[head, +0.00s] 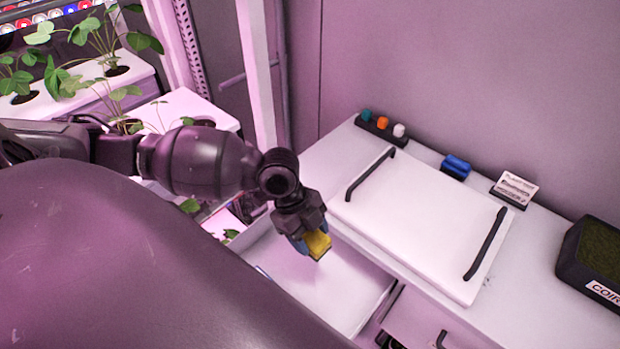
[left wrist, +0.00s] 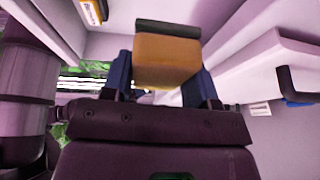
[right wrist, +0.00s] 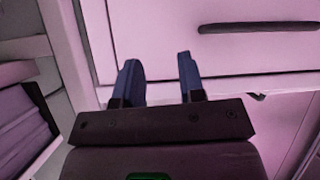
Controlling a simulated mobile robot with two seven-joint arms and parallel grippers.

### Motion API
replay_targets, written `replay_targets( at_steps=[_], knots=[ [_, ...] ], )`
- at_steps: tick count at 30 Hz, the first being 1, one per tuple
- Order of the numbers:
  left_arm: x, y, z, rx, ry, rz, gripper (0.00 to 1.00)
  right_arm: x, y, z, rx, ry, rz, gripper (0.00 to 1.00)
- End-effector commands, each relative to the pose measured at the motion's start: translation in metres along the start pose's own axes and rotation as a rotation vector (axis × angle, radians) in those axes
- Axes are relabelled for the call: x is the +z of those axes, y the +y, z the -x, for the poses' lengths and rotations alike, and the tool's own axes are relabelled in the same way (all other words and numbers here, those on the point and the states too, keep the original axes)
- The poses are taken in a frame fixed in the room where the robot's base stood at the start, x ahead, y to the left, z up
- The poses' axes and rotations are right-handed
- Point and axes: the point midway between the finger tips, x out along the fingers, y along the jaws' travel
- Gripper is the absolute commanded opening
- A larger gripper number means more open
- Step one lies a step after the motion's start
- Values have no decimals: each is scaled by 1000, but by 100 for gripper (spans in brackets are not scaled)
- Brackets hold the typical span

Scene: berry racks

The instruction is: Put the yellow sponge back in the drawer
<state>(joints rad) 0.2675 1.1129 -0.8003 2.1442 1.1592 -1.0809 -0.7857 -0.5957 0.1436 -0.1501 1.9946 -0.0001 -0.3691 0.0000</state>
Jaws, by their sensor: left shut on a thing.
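The yellow sponge (head: 318,245) has a dark layer on one face. My left gripper (head: 307,238) is shut on it and holds it above the open drawer (head: 335,285). In the left wrist view the sponge (left wrist: 167,62) sits between the two blue fingers of the left gripper (left wrist: 160,82). The drawer is pulled out from under the counter, and the part of its inside that shows looks bare and white. My right gripper (right wrist: 158,80) shows in the right wrist view, its blue fingers apart with nothing between them, in front of a pale drawer front (right wrist: 215,60).
A white board with two black handles (head: 420,220) lies on the counter. Behind it are a rack of coloured caps (head: 382,128), a blue item (head: 455,167) and a small sign (head: 514,188). A dark coir tub (head: 592,262) stands right. Potted plants (head: 110,65) stand left, near a white post (head: 258,75).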

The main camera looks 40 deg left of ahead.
Motion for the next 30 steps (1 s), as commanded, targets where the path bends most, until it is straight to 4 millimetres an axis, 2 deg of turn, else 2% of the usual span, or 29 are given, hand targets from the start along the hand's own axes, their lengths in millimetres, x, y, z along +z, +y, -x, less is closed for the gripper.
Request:
replay_targets(
  at_steps=[3,9,19,25,30],
  knots=[
    [10,2,-26,2,1,3,34,2,0,-1,0,-2,0,37],
    [26,4,-62,1,1,3,34,7,0,-1,1,-8,-1,37],
    [37,6,-88,1,0,1,34,16,0,1,2,-23,-2,37],
    [48,8,-113,1,0,1,34,17,0,-1,2,-21,-2,37],
    [51,8,-120,0,0,0,34,13,-1,-3,1,-13,-1,37]
  ],
)
